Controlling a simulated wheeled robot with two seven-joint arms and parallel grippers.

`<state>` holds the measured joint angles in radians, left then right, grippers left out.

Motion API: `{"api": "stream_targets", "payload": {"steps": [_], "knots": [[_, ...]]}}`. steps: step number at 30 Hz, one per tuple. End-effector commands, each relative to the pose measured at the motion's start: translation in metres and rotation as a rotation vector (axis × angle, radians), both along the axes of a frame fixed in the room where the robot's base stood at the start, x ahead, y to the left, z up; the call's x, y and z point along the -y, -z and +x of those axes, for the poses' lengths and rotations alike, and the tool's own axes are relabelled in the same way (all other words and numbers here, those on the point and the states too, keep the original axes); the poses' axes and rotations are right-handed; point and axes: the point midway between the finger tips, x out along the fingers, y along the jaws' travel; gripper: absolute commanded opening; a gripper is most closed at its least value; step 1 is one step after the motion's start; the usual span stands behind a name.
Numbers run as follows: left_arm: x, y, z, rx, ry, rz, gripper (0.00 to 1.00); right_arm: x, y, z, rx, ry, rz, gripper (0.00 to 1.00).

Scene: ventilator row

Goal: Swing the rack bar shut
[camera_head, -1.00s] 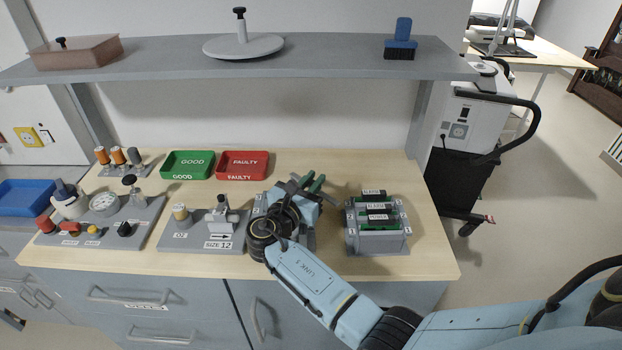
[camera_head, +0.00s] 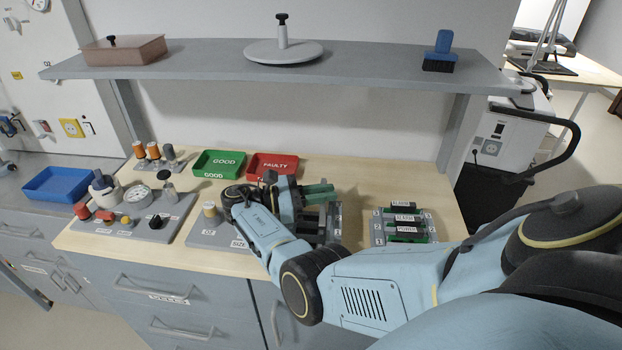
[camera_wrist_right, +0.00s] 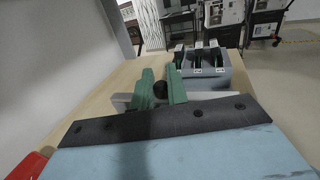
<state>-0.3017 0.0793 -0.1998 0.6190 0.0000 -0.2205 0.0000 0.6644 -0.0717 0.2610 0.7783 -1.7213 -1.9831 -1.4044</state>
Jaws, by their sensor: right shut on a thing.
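My right gripper (camera_head: 321,194) has green fingers, closed beside a grey fixture (camera_head: 336,222) in mid-bench. The wrist view shows the fingers (camera_wrist_right: 160,86) around a dark round part, with a grey bar-like piece (camera_wrist_right: 121,100) beside and below them. I take this to be the rack bar; its far end and hinge are hidden by the fingers and wrist. A grey rack (camera_head: 378,229) with upright green boards labelled ALARM and POWER stands to the right; it also shows in the wrist view (camera_wrist_right: 235,77). My left gripper is not in view.
Green GOOD tray (camera_head: 219,172) and red FAULTY tray (camera_head: 272,176) lie behind my wrist. A SIZE fixture (camera_head: 205,240) and a control panel (camera_head: 178,215) stand left. A shelf (camera_head: 370,77) overhangs the back. The bench is clear behind the board rack.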

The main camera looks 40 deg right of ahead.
Motion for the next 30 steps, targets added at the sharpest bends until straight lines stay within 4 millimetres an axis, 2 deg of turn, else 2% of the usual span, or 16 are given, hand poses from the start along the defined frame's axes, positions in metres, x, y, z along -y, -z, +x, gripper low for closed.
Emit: {"api": "stream_targets", "payload": {"steps": [7, 20, 21, 25, 30], "knots": [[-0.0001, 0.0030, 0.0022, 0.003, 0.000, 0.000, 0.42, 0.0027, 0.0015, -0.0032, -0.003, 0.062, 0.002, 0.00], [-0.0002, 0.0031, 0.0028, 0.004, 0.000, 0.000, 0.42, 0.0029, 0.0015, -0.0037, -0.003, 0.070, 0.003, 0.00], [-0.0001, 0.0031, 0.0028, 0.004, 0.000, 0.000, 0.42, 0.0029, 0.0016, -0.0037, -0.003, 0.070, 0.003, 0.17], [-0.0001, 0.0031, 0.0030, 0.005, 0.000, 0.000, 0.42, 0.0030, 0.0013, -0.0036, -0.003, 0.069, 0.002, 0.34], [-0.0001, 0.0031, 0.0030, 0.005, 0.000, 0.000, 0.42, 0.0031, 0.0008, -0.0032, -0.002, 0.068, 0.001, 0.34]]}}
